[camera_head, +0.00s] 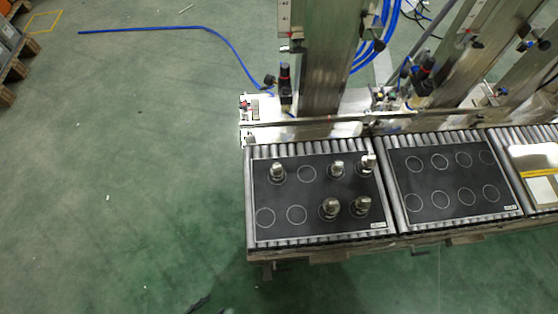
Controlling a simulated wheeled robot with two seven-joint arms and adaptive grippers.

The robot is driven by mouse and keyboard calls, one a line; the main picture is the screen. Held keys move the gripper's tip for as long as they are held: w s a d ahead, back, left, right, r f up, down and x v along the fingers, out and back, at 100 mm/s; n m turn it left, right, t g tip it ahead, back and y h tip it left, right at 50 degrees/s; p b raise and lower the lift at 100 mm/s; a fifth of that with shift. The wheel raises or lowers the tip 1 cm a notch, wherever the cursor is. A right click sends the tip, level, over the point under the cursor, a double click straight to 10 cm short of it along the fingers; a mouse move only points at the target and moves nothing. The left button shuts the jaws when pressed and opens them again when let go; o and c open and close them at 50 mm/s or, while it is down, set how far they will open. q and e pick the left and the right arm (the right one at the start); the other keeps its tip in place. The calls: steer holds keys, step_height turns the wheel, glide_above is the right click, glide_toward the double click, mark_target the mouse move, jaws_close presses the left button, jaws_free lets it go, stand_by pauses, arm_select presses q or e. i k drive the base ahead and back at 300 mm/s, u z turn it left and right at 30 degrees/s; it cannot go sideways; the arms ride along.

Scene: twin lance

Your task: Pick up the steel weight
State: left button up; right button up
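Several steel weights stand upright on the left black mat (282,196), each on a marked circle. In the far row, one weight (277,171) is at the left, another (337,170) is right of the middle, and one (367,163) is at the right end. In the near row, two weights (330,207) (361,206) stand at the right. Three circles on this mat are empty. Dark tips at the bottom edge seem to be my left gripper (211,306), well short of the mat and away from all weights. Most of it is cut off. My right gripper is out of view.
The right black mat (446,184) has only empty circles. Both mats lie on a roller conveyor (392,200). Metal columns (325,60) rise behind it. A blue hose (215,33) lies on the green floor, which is open at the left.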

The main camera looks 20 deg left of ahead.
mark_target(277, 170)
steer(key=z, duration=2)
steer(key=i, duration=2.8)
steer(key=u, duration=4)
